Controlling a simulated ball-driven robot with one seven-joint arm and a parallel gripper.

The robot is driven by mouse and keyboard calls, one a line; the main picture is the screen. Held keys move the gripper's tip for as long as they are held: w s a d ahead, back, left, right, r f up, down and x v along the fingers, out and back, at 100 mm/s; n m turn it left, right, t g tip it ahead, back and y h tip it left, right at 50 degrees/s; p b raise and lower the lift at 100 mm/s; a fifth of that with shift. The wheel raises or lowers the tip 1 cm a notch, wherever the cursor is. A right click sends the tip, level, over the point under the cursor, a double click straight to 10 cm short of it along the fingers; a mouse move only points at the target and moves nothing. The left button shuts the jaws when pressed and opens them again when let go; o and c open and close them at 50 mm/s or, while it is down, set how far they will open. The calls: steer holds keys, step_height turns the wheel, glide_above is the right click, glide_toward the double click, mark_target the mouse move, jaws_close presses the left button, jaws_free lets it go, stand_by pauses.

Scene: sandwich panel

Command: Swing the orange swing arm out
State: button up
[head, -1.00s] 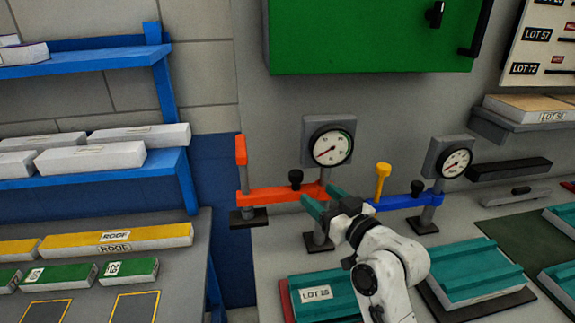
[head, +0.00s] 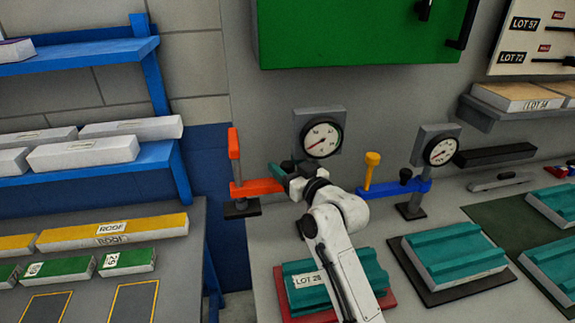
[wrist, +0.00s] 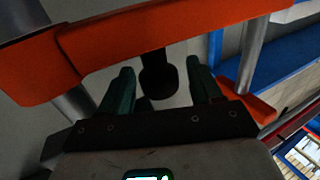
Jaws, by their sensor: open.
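The orange swing arm (head: 258,187) stretches over the bench below a dial gauge, with an upright orange handle (head: 234,146) at its left end. In the wrist view the orange arm (wrist: 150,38) crosses the top of the picture. My gripper (head: 283,172) is at the swing arm and hides its right part in the head view. In the wrist view my gripper (wrist: 160,76) is open, its teal fingers on either side of a black knob (wrist: 158,78) by the orange arm. I cannot tell whether they touch it.
A blue swing arm (head: 400,188) with a yellow handle (head: 370,172) stands to the right. Teal blocks (head: 455,250) lie on the bench in front. A blue shelf (head: 150,158) is on the left, and a green cabinet (head: 350,30) hangs above.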

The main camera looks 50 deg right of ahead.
jaws_close()
stand_by(0.5)
